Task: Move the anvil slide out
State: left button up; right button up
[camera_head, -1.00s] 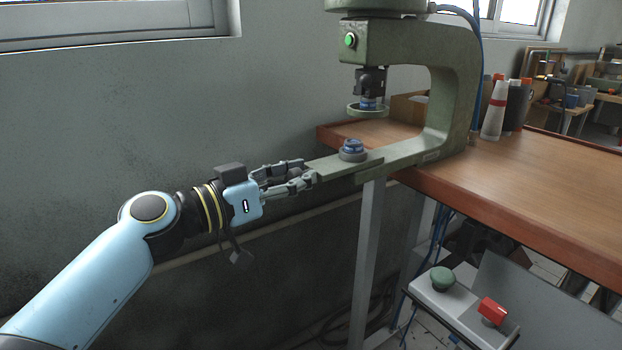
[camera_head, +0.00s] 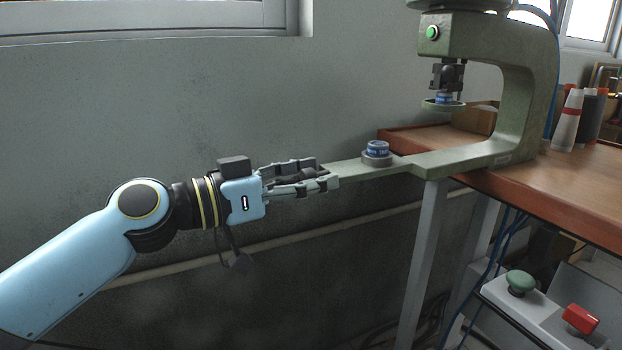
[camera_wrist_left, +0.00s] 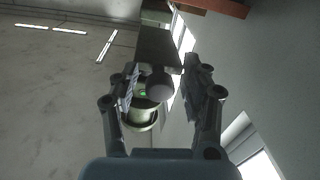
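The anvil slide (camera_head: 352,168) is a flat grey-green bar sticking out to the left from the press's lower arm. A round anvil with a blue-banded piece (camera_head: 377,150) sits on it, left of the press head (camera_head: 443,100) and no longer under it. My left gripper (camera_head: 322,178) has its fingers on both sides of the slide's outer end. In the left wrist view, the fingers flank a dark bar (camera_wrist_left: 158,48) with a round dark knob (camera_wrist_left: 160,86). The fingers hide the end of the slide. My right gripper is not in view.
The green C-shaped press (camera_head: 535,90) stands on a brown wooden table (camera_head: 570,195). A control box with a green button (camera_head: 520,282) and a red button (camera_head: 581,319) is at the lower right. A grey wall stands behind my left arm.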

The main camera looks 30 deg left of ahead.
pick_arm(q)
jog(key=v, duration=0.7)
jog(key=shift+s, duration=0.25)
jog(key=shift+a, duration=0.15)
dwell(0.4)
